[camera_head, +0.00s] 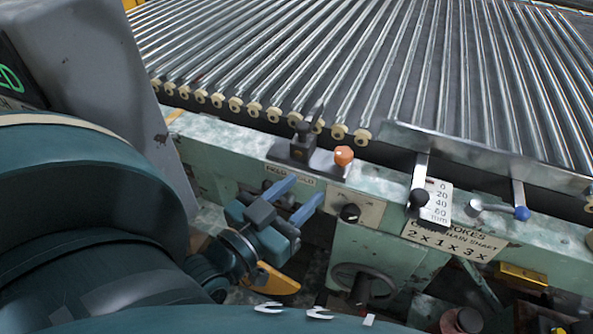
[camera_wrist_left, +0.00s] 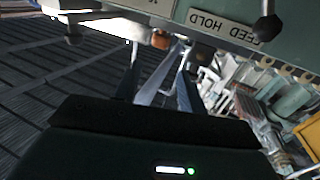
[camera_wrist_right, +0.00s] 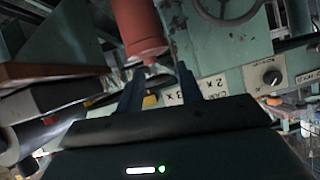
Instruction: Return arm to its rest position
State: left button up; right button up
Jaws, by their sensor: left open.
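My left gripper (camera_head: 307,190) is in front of the green machine panel, just below the "FEED HOLD" label (camera_head: 289,174) and left of a black knob (camera_head: 350,213). Its two blue fingers are apart with nothing between them. The left wrist view shows the same fingers (camera_wrist_left: 178,62) pointing towards the machine; whether they touch it is not clear. My right gripper (camera_wrist_right: 161,73) shows in its own wrist view, fingers apart and empty, with a red cylinder (camera_wrist_right: 138,28) beyond them. I cannot make out the right gripper in the head view.
Above the panel lies a bed of metal rollers (camera_head: 290,50). A black lever (camera_head: 306,135) and an orange knob (camera_head: 343,156) stick up at its edge. Further right are a black-knobbed lever (camera_head: 419,185) and a blue-knobbed lever (camera_head: 520,205). A grey box (camera_head: 85,60) stands at left.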

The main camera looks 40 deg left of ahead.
jog(key=shift+s+f, duration=0.1)
jog(key=shift+f, duration=0.05)
dwell(0.3)
pick_arm(q)
jog(key=s+d+f+m+g+h+p, duration=0.1)
jog(key=d+f+g+p, duration=0.2)
jog(key=f, duration=0.5)
jog(key=d+f+m+g+h+p, duration=0.1)
jog(key=d+f+g+p, duration=0.3)
jog(key=f, duration=0.3)
jog(key=shift+s+d+f, duration=0.35)
jog(key=shift+d, duration=0.2)
pick_arm(e)
jog(key=shift+s+d+r+g+h, duration=0.2)
jog(key=shift+d+r+h, duration=0.1)
jog(key=shift+d+r, duration=0.25)
jog(key=shift+s+d+r+g+h, duration=0.1)
jog(key=shift+d+r+g+h, duration=0.2)
jog(key=shift+r, duration=0.35)
jog(key=shift+w+r, duration=0.1)
jog(key=shift+r, duration=0.05)
jog(key=shift+s, duration=0.3)
